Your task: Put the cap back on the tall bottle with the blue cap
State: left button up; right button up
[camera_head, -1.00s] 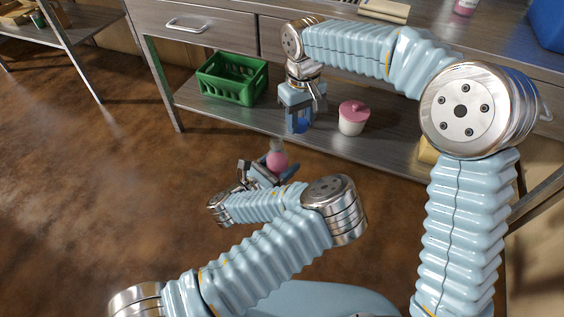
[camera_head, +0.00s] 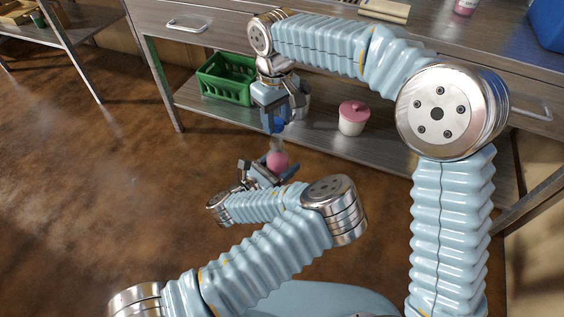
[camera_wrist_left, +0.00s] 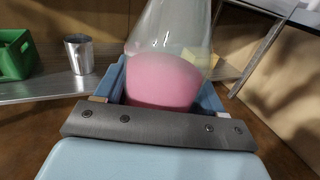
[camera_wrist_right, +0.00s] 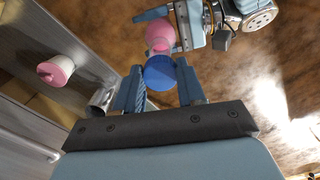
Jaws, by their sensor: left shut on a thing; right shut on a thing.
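The bottle is clear glass with pink contents (camera_head: 277,162), upright in my left gripper (camera_head: 262,168). It fills the left wrist view (camera_wrist_left: 165,80), between the fingers, its top out of frame. My right gripper (camera_head: 274,115) points down above it, shut on the blue cap (camera_head: 277,127). In the right wrist view the blue cap (camera_wrist_right: 160,73) sits between the fingertips, with the pink bottle (camera_wrist_right: 159,36) just beyond it. The cap is over the bottle's neck; I cannot tell whether they touch.
A green crate (camera_head: 228,88) and a white jar with a pink lid (camera_head: 353,120) stand on the lower shelf behind the grippers. A metal cup (camera_wrist_left: 79,54) also stands there. The steel counter is above; open floor lies in front.

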jog(key=shift+f, duration=1)
jog(key=shift+s, duration=0.1)
jog(key=shift+d+f, duration=0.1)
jog(key=shift+f, duration=0.8)
jog(key=shift+f, duration=0.5)
